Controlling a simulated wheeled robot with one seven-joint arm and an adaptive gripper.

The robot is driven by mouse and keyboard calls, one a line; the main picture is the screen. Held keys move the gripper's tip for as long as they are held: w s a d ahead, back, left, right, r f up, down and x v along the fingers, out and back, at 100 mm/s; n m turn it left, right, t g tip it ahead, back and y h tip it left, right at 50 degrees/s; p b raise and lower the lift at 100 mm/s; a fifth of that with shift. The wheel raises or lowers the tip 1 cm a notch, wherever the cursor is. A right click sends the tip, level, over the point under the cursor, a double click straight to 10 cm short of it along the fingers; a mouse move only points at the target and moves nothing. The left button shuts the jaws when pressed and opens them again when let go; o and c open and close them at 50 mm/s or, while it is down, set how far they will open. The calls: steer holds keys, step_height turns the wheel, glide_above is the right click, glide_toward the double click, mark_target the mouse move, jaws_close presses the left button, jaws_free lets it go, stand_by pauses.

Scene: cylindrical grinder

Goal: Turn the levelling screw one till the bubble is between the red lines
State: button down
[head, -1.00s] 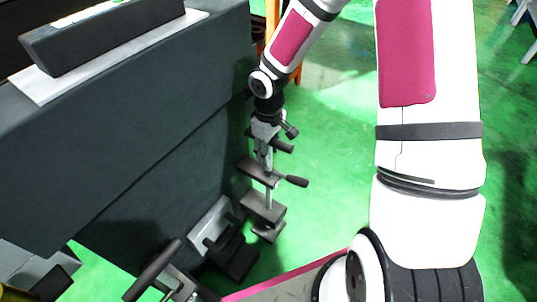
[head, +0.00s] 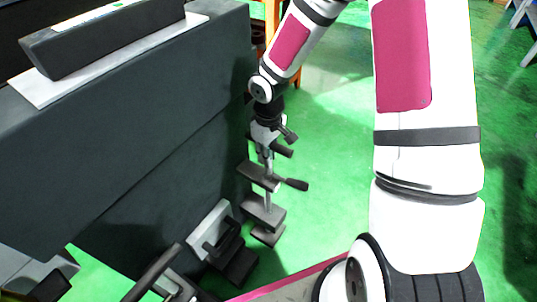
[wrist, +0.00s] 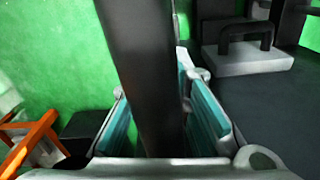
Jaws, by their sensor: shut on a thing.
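The levelling screw (head: 267,190) is an upright metal rod at the machine's near right corner, with a dark handle. My gripper (head: 265,150) is at its upper end. In the wrist view the teal-padded fingers of my gripper (wrist: 157,100) are shut on a long dark bar (wrist: 143,60), which seems to be the screw's handle. The spirit level (head: 110,42) is a dark block lying on a white plate on top of the machine. A small green strip shows at its top edge. The bubble and red lines are too small or cut off to make out.
The dark grinder body (head: 130,130) fills the left of the head view. Grey brackets with dark handles (head: 215,235) stand low beside it. The green floor (head: 325,160) is open to the right. An orange frame (wrist: 35,135) shows at the left of the wrist view.

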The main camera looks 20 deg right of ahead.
steer(key=shift+m+b, duration=0.35)
steer(key=shift+m, duration=4.15)
steer(key=c, duration=1.5)
jaws_free()
steer(key=shift+r, duration=0.1)
step_height(320, 180, up, 12)
steer(key=shift+f, duration=0.1)
